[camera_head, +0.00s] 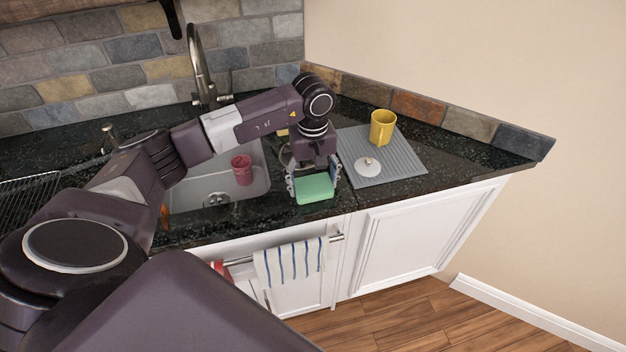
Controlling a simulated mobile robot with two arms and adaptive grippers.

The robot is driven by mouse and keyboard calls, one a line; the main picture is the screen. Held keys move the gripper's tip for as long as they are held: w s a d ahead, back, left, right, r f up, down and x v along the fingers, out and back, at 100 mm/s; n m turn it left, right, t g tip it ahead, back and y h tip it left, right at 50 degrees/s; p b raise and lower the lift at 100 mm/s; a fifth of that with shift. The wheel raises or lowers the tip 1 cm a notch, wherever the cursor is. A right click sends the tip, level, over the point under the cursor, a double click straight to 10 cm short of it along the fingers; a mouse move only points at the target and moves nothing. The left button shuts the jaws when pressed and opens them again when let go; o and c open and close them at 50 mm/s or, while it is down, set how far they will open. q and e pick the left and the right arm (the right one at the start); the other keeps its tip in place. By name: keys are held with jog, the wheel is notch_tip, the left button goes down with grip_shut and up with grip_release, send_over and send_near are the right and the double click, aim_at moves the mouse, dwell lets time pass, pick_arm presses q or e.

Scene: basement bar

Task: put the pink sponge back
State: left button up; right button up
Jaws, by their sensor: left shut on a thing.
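My left gripper (314,187) points down over the front edge of the counter, right of the sink. It is shut on a green block (314,190) that looks like a sponge, with a finger at each side of it. I cannot tell whether the block touches the counter. No pink sponge shows; the face of the block toward me is green. My right gripper is out of view.
A pink cup (241,170) stands in the sink (258,187). A grey drying mat (409,165) holds a yellow mug (382,127) and a white lid-like thing (367,167). A faucet (200,75) rises behind the sink. A striped towel (290,262) hangs in front. Dark counter (465,158) is clear at right.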

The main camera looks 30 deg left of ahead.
aim_at(313, 184)
pick_arm(q)
jog(key=o, duration=0.9)
jog(key=shift+o, duration=0.2)
notch_tip(313, 184, up, 12)
jog(key=b, duration=0.4)
